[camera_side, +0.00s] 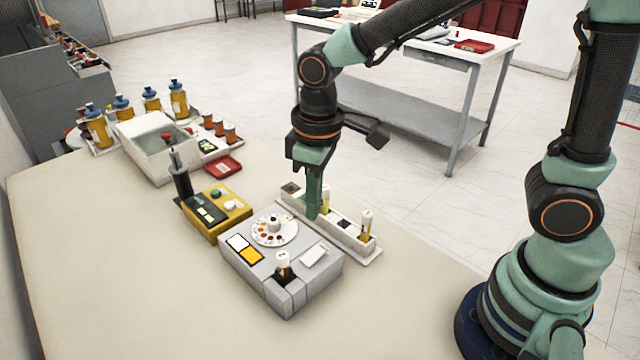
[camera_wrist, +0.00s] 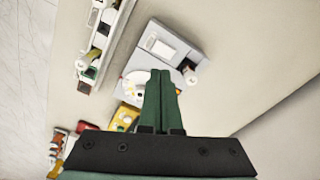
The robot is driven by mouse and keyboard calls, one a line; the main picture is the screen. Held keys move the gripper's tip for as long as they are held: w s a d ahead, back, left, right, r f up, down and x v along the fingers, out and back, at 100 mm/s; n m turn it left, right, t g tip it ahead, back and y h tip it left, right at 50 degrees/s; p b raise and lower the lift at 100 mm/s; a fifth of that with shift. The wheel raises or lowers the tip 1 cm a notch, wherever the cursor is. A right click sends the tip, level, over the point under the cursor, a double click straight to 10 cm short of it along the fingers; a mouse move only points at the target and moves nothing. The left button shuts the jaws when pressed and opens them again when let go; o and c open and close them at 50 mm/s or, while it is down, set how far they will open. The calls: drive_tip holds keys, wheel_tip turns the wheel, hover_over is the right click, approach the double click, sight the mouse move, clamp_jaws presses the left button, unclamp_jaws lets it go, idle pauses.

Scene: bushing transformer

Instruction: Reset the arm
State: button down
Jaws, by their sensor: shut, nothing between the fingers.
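My gripper (camera_side: 314,212) points straight down over the table, between the grey device with the round dial and the white rack in the side view. Its green fingers are pressed together with nothing between them. In the wrist view my gripper (camera_wrist: 163,72) shows shut in front of the grey device (camera_wrist: 187,43). How high the fingertips are above the table I cannot tell exactly.
The grey device (camera_side: 262,281) holds a white-capped vial (camera_side: 283,264). The white rack (camera_side: 345,237) holds capped vials. A yellow instrument (camera_side: 232,222), a white basin (camera_side: 141,150) and several blue-capped bottles stand further left. The table's front left (camera_side: 110,270) is clear.

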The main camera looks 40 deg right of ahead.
drive_tip(key=s+d+r+m+t, duration=0.2)
drive_tip(key=d+r, duration=0.2)
drive_tip(key=d, duration=0.2)
drive_tip(key=s+d+r+m+t, duration=0.2)
drive_tip(key=d+r+m+t, duration=0.1)
drive_tip(key=d+r, duration=0.2)
drive_tip(key=shift+d+r, duration=0.15)
drive_tip(key=shift+d, duration=1)
